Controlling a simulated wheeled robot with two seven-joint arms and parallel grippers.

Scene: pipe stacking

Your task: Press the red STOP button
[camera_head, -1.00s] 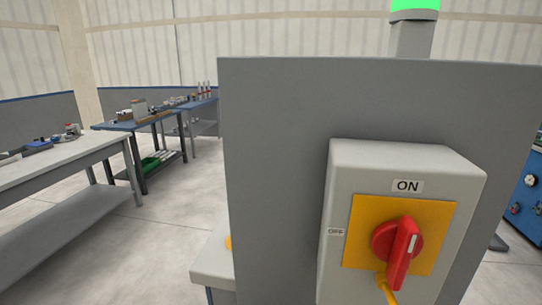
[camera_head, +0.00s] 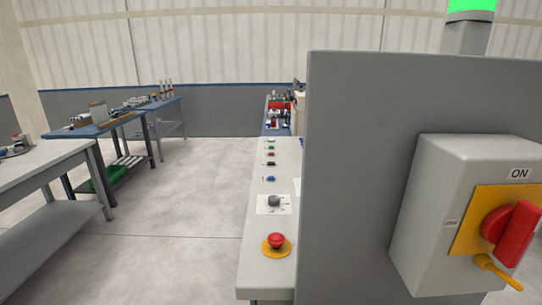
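A red mushroom-shaped button (camera_head: 277,240) on a yellow round base sits at the near end of a light grey console (camera_head: 257,265). I cannot read a STOP label on it. A grey knob (camera_head: 274,201) on a white plate and several small coloured buttons run along the console behind it. Neither of my grippers is in view.
A tall grey cabinet (camera_head: 365,180) stands right of the console, bearing a switch box (camera_head: 425,195) with a red rotary handle (camera_head: 511,233) and a green lamp (camera_head: 471,5) above. Workbenches (camera_head: 50,160) stand at left. The floor (camera_head: 180,230) between is clear.

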